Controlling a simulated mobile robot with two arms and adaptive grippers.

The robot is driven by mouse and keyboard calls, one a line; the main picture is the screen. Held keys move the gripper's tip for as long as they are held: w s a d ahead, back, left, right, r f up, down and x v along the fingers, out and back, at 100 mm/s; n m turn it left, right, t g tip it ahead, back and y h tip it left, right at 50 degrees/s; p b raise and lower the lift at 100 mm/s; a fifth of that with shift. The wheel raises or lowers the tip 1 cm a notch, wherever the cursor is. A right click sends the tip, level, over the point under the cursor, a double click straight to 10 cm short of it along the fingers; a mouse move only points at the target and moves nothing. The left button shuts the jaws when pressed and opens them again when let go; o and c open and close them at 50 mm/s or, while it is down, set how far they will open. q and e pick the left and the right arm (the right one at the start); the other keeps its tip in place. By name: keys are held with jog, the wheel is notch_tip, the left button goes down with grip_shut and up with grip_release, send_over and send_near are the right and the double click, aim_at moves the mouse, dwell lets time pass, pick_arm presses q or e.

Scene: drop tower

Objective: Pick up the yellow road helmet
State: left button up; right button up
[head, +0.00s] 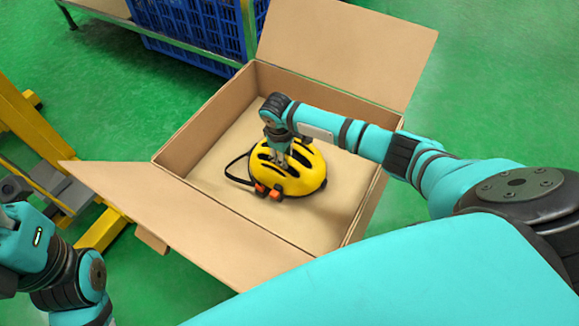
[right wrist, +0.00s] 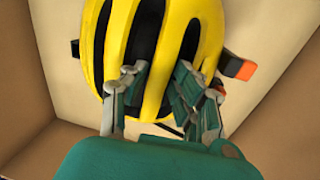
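The yellow road helmet (head: 302,175), with black vents and straps and orange-red parts, sits in the open cardboard box (head: 207,127). My right gripper (head: 278,158) reaches down onto its top. In the right wrist view the fingers of the right gripper (right wrist: 158,85) stand on both sides of one yellow rib of the helmet (right wrist: 186,28), tips in the vents. The rib fills the gap, and the fingers look closed on it. Part of my left arm shows at the lower left of the head view; its fingers are not visible.
The box has raised walls, a tall flap (head: 350,50) at the back and a wide flap (head: 190,222) folded out in front. A yellow metal frame (head: 30,125) stands at the left. Blue crates (head: 200,25) sit on a shelf behind. Green floor (head: 495,85) is clear at right.

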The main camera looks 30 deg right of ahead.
jog(key=shift+f, duration=0.15)
grip_shut()
dwell(0.4)
